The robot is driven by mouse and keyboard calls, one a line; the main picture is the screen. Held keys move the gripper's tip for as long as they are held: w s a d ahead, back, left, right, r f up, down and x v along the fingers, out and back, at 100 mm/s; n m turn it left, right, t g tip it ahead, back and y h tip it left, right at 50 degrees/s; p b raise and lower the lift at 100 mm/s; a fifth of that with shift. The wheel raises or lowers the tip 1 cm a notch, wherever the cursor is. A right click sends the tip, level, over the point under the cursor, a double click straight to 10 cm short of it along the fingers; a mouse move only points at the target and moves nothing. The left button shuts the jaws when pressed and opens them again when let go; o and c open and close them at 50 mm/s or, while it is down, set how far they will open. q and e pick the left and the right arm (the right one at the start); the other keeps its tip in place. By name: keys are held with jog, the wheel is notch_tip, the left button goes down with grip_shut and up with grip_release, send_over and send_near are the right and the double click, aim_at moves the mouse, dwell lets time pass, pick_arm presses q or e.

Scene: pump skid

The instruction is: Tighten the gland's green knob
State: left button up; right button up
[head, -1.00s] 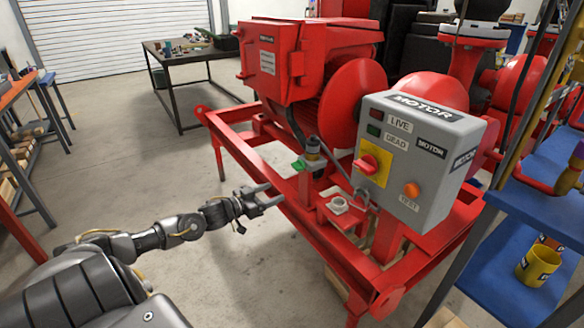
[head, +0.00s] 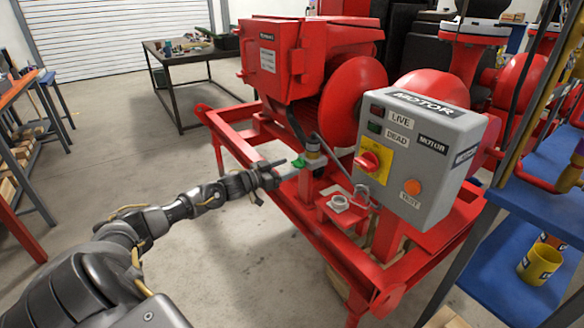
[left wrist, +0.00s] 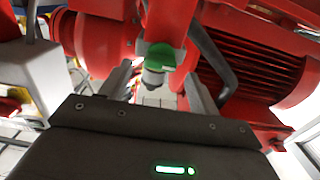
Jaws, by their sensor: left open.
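The green knob (head: 299,162) sits on the gland (head: 313,152), beside the red skid frame. In the left wrist view the green knob (left wrist: 160,56) shows ahead, between and a little beyond the two finger tips. My left gripper (head: 285,169) is open, with its fingers pointing at the knob; it also shows in the left wrist view (left wrist: 158,90). The fingers stand on either side of the line to the knob, and I see no grip on it. Whether a finger touches it, I cannot tell. My right gripper is not in view.
A grey motor control box (head: 416,158) with a red switch stands right of the gland. The red skid frame (head: 277,201) runs under the gland, and a grey nut (head: 339,203) sits on a bracket nearby. A blue shelf (head: 510,265) stands at right.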

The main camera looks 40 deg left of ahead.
aim_at(299, 164)
pick_arm(q)
jog(key=shift+x, duration=1.35)
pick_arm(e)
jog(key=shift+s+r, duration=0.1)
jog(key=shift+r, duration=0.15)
pick_arm(q)
jog(key=c, duration=1)
